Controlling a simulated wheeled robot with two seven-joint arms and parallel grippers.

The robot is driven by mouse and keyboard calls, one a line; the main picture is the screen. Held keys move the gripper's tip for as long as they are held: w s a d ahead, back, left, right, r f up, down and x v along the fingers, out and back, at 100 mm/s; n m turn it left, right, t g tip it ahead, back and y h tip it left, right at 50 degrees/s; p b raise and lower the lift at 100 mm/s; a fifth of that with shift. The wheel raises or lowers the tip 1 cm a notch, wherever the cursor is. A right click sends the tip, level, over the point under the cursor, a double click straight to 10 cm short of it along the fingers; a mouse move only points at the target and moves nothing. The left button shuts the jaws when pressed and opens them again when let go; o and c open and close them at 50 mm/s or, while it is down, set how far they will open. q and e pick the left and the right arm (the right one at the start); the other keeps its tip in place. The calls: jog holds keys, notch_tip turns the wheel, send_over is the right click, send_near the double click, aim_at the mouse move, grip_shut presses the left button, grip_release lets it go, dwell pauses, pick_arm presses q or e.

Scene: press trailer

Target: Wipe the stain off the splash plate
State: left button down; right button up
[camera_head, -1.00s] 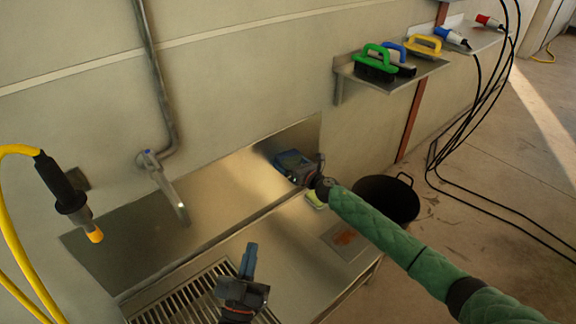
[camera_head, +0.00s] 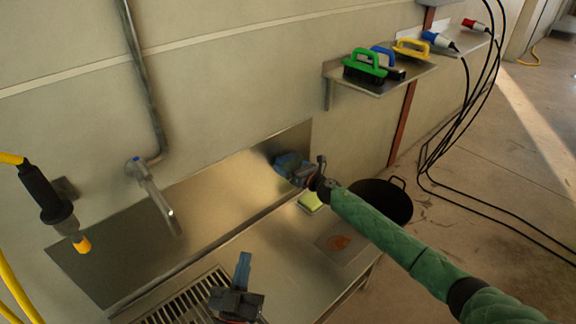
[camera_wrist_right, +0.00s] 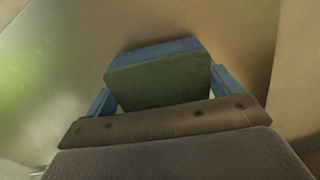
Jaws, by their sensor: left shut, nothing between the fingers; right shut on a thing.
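The splash plate (camera_head: 185,225) is a long metal sheet on the wall behind the counter. A dark patch (camera_head: 268,148) shows at its right end; I cannot tell whether it is stain, shadow or reflection. My right gripper (camera_head: 292,166) is at that end, close to the plate. In the right wrist view it is shut on a dark green block with a blue edge (camera_wrist_right: 158,80), which looks like a sponge. Contact between block and plate is not clear. My left gripper (camera_head: 243,265) is shut and empty above the counter, by the drain grate.
A yellow-green sponge (camera_head: 311,201) lies on the counter (camera_head: 285,240), near a square with an orange-brown mark (camera_head: 340,243). A tap (camera_head: 155,195) juts out left. A black bucket (camera_head: 385,203) stands right. Brushes sit on a wall shelf (camera_head: 400,76).

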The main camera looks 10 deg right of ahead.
jog(key=shift+p+v, duration=0.3)
jog(key=shift+v, duration=2.1)
jog(key=shift+s+a+f, duration=0.1)
jog(key=shift+s, duration=0.05)
jog(key=v, duration=0.3)
